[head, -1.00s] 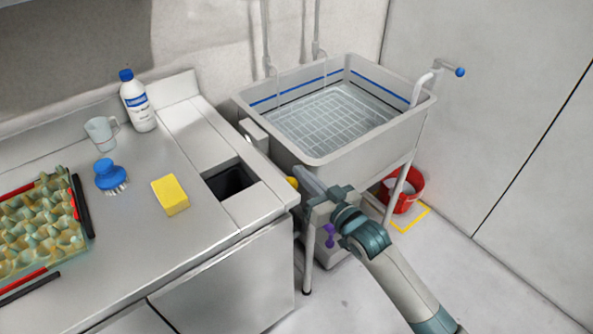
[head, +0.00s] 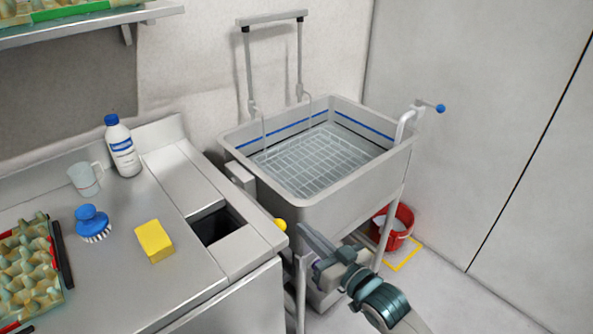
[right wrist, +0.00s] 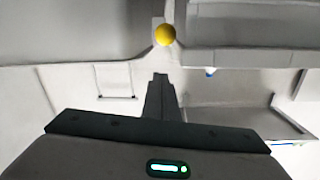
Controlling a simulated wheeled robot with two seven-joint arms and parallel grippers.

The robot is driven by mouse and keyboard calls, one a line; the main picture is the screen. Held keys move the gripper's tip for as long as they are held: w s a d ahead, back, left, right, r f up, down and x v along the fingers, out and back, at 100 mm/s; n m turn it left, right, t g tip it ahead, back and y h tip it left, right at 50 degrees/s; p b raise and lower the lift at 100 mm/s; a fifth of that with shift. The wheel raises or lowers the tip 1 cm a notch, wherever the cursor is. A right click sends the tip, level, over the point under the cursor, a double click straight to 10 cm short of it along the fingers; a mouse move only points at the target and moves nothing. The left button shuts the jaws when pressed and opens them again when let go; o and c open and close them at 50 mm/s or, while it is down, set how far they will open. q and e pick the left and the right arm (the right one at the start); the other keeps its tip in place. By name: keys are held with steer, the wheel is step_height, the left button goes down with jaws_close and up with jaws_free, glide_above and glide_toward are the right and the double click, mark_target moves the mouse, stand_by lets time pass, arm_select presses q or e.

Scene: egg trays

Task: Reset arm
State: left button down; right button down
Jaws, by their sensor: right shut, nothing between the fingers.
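My right gripper (head: 318,241) is in front of the wash basin's near side, to the right of the counter's end, with its arm coming in from the lower right. Its fingers are shut with nothing between them. In the right wrist view the closed fingers (right wrist: 160,98) point toward a yellow knob (right wrist: 165,35), which is apart from them. The yellow knob (head: 280,224) also shows at the counter's right edge in the head view. My left gripper is not in view.
The basin (head: 330,200) holds a wire rack. On the counter are an egg tray (head: 28,268), a blue brush (head: 91,220), a yellow sponge (head: 154,241), a cup (head: 84,180) and a bottle (head: 122,148), beside a square opening (head: 217,226). A red bucket (head: 393,228) stands on the floor.

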steer(key=s+d+f+m+g+h, duration=0.1)
steer(key=s+d+f+h, duration=0.15)
steer(key=f, duration=0.95)
steer(key=s+d+f+g+h, duration=0.1)
steer(key=s+d+f+g, duration=0.2)
steer(key=f, duration=0.9)
steer(key=s+d+f+m+h, duration=0.15)
steer(key=d+f, duration=0.25)
steer(key=f, duration=0.8)
steer(key=s+d+f+g+h, duration=0.1)
steer(key=s+f+g, duration=0.2)
steer(key=s+f, duration=0.9)
steer(key=s+d+f+g+h, duration=0.2)
steer(key=s+f, duration=1)
steer(key=s, duration=0.7)
steer(key=shift+s+n+g, duration=0.35)
steer(key=shift+g, duration=0.15)
steer(key=shift+d+f, duration=0.1)
